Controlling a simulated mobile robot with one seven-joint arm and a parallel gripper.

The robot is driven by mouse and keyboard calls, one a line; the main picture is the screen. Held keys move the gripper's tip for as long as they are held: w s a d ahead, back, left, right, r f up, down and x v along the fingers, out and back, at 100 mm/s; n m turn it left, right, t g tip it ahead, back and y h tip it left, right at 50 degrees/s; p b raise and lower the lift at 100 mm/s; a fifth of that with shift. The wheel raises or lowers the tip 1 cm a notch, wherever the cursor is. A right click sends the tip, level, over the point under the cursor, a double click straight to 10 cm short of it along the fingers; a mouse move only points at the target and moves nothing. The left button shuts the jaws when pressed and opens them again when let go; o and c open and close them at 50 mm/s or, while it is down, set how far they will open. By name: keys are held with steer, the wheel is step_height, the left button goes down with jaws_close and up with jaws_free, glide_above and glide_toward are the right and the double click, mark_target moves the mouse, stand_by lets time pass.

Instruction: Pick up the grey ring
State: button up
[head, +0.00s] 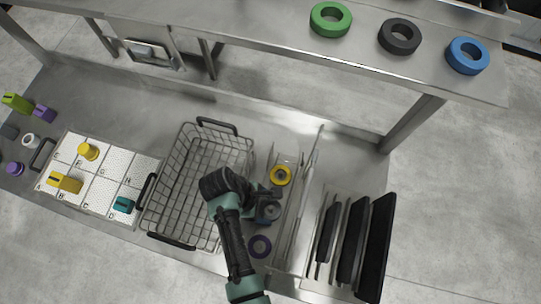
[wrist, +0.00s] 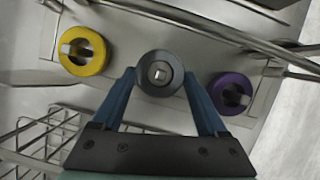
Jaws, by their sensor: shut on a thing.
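The grey ring (wrist: 160,58) sits between the two blue fingers of my gripper (wrist: 160,77) in the wrist view. The fingers are shut on its outer sides. A pale square peg end shows within its hole; I cannot tell whether the ring is raised along the peg. In the head view my gripper (head: 268,210) is right of the wire basket, between a yellow ring (head: 280,183) and a purple ring (head: 260,255). My gripper partly hides the grey ring there. The yellow ring (wrist: 95,65) and purple ring (wrist: 223,105) flank it in the wrist view.
The wire basket (head: 196,128) stands to the left, beside a lettered white board (head: 110,190) holding yellow and teal pieces. Upright metal dividers and dark plates (head: 377,250) stand to the right. Green (head: 317,25), black (head: 393,45) and blue (head: 462,63) rings lie on the upper shelf.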

steer(key=c, duration=0.3)
steer(key=shift+r, duration=0.1)
steer(key=shift+r+p, duration=2.1)
steer(key=shift+r, duration=6.8)
